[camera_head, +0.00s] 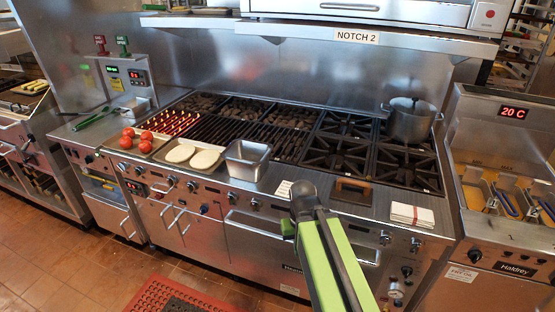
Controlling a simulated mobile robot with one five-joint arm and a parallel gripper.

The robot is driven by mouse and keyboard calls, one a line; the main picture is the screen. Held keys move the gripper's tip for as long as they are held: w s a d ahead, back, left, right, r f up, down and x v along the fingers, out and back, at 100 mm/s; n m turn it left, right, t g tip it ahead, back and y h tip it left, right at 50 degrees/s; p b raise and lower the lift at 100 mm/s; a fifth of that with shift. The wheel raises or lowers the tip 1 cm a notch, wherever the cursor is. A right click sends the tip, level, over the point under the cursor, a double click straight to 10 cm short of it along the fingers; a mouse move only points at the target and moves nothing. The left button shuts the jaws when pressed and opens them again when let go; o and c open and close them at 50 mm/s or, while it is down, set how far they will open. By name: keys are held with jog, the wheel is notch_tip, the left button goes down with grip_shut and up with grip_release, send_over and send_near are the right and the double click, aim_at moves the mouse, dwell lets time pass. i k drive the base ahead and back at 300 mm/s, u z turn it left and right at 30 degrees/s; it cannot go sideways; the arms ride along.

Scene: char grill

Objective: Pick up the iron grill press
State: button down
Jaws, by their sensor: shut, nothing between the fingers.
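What looks like the iron grill press (340,196), a flat dark plate with a brown wooden handle, lies on the steel front ledge of the range, in front of the black burner grates. My green and black arm reaches up from the bottom of the picture. My gripper (303,190) is at its end, shut and empty, to the left of the press in the picture. I cannot tell the exact gap in depth between them. The gripper and arm hide part of the range front.
A steel pan (247,160), a tray with two pale flat rounds (205,159) and several tomatoes (146,140) stand left of my gripper. A folded towel (412,215) lies right of the press. A pot (410,121) stands on the back right burner. A fryer (512,235) stands far right.

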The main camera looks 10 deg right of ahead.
aim_at(355, 192)
jog(key=k, duration=0.5)
jog(key=u, duration=0.35)
jog(key=i, duration=1.15)
jog(key=u, duration=0.5)
